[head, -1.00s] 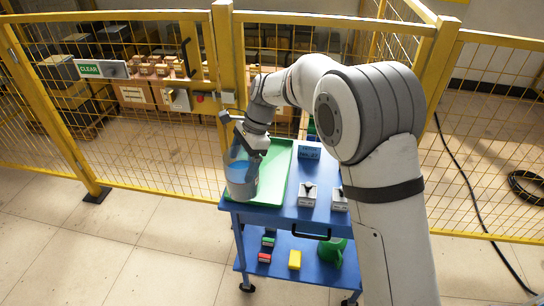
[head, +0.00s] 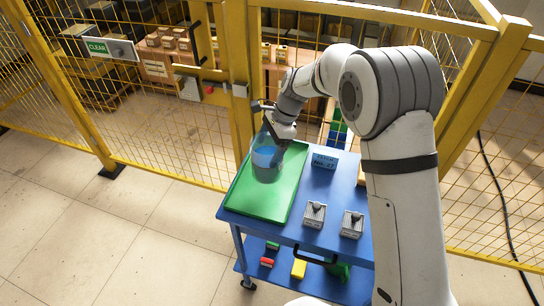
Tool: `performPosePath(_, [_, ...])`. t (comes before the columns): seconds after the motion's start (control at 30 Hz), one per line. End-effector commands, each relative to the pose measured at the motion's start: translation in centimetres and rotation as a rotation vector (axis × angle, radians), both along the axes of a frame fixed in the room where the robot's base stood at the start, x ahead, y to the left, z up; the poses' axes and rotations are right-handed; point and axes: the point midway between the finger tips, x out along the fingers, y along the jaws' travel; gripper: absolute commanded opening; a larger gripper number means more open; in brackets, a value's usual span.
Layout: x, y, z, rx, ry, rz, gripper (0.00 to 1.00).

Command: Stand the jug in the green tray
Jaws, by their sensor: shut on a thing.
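The jug (head: 266,160) is clear with blue liquid in its lower part, and it looks close to upright. My gripper (head: 275,141) is shut on the jug at its upper right side, with the arm reaching in from the right. The fingertips are small and partly hidden against the jug. The green tray (head: 253,202) lies on the left part of the blue cart's top. The jug appears over the far half of the tray, inside its rim. I cannot tell whether its base touches the tray.
The blue cart top (head: 318,190) carries a blue labelled block (head: 325,158) and two small grey boxes (head: 314,214) right of the tray. The near half of the tray is bare. Yellow mesh fencing with a post (head: 240,90) stands close behind the cart.

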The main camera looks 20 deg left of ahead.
Motion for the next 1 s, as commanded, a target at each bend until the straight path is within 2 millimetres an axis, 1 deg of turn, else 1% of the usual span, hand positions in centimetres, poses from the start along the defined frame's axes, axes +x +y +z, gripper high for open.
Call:
performPosePath(0.17, [0.3,-0.2,-1.1,0.001,-0.001,-0.006,0.16])
performPosePath(0.43, [0.4,-0.4,-4.3,0.001,0.001,-0.010,0.16])
performPosePath(0.77, [0.5,-0.5,-4.7,0.002,-0.002,-0.012,0.16])
performPosePath(0.8, [0.5,-0.5,-4.7,0.000,0.000,-0.012,0.88])
performPosePath(0.93, [0.5,-0.5,-4.7,0.000,0.000,-0.012,0.99])
performPosePath(1.0, [0.5,-0.5,-4.7,0.000,0.000,-0.012,1.00])
